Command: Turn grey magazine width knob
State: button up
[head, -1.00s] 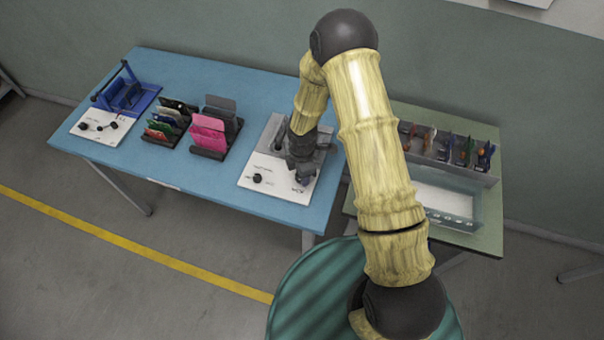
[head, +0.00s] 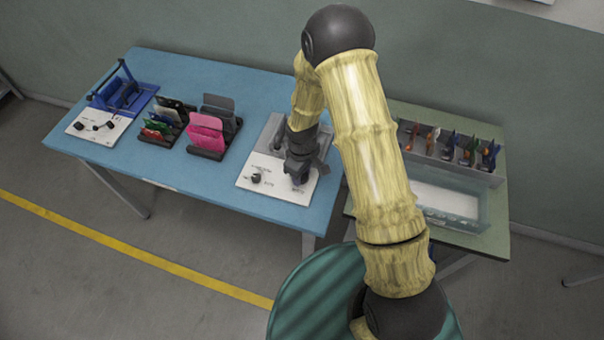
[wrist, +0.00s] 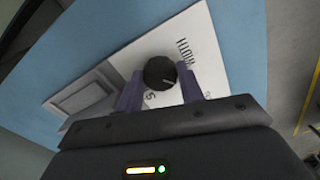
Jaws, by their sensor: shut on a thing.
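The grey magazine station (head: 279,191) stands on the blue table, with a white label plate at its front. Its dark round width knob (wrist: 160,72) shows in the wrist view, with a light pointer line on its face and partly readable lettering beside it. My gripper (wrist: 160,88) has one purple finger on each side of this knob and is shut on it. In the head view, my gripper (head: 298,180) is low over the right part of the plate and hides the knob there. A second black knob (head: 256,178) is left of my gripper.
Holders with pink (head: 206,132) and multicoloured plates (head: 160,122) stand to the left on the blue table. A blue station (head: 122,95) is at the far left. A green table (head: 412,112) at right carries a grey rack (head: 455,163) and a tray.

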jog(key=m, duration=0.4)
jog(key=shift+b, duration=0.35)
jog(key=shift+m, duration=1.9)
jog(key=o, duration=1)
notch_tip(320, 180, up, 18)
jog(key=shift+f+b, duration=0.25)
jog(key=shift+b, duration=0.25)
